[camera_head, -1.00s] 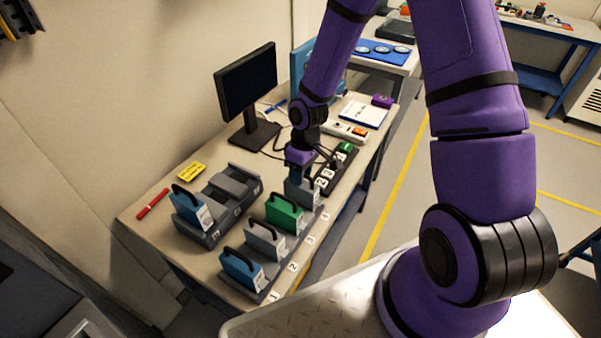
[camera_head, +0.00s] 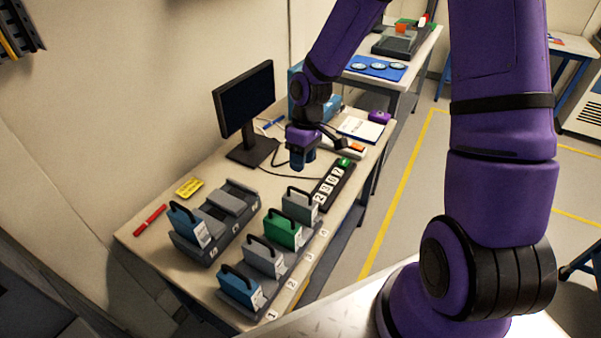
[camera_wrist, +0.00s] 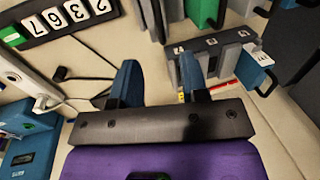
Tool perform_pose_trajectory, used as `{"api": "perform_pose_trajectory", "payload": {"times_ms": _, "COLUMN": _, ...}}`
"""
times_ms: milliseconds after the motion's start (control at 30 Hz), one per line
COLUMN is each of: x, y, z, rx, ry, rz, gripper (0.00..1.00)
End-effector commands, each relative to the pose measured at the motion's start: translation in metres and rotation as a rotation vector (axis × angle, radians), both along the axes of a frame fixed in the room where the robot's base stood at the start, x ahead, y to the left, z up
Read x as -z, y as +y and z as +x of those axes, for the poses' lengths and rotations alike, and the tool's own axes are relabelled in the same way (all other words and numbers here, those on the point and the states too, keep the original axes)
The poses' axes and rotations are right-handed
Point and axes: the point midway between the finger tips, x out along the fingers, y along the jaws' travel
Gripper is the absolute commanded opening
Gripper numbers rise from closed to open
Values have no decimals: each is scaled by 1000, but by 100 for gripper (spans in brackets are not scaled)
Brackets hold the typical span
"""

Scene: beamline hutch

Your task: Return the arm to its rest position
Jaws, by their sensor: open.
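My purple arm reaches from the right over the table (camera_head: 190,262) in the head view. My gripper (camera_head: 301,163) hangs above the table, between the monitor and the strip of number tiles, and holds nothing.
A row holds a green block (camera_head: 283,230), a grey block (camera_head: 264,258) and a blue block (camera_head: 240,288). A dark rack (camera_head: 215,222) holds another blue block (camera_head: 187,224). A monitor (camera_head: 245,95) stands behind; number tiles (camera_head: 333,184) lie right. Floor beyond is open.

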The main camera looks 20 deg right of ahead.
Motion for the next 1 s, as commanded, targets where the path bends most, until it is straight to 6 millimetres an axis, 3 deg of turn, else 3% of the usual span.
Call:
{"api": "perform_pose_trajectory", "payload": {"times_ms": 167, "x": -11, "y": -2, "z": 1, "rx": 1, "ry": 0, "rz": 0, "gripper": 41}}
{"api": "perform_pose_trajectory", "payload": {"times_ms": 667, "x": -16, "y": -3, "z": 0, "rx": 4, "ry": -4, "rz": -9, "gripper": 41}}
{"api": "perform_pose_trajectory", "payload": {"times_ms": 767, "x": -29, "y": -6, "z": -2, "rx": 20, "ry": -21, "rz": -36, "gripper": 41}}
{"api": "perform_pose_trajectory", "payload": {"times_ms": 1000, "x": -90, "y": -21, "z": -18, "rx": 106, "ry": -92, "rz": -137, "gripper": 41}}
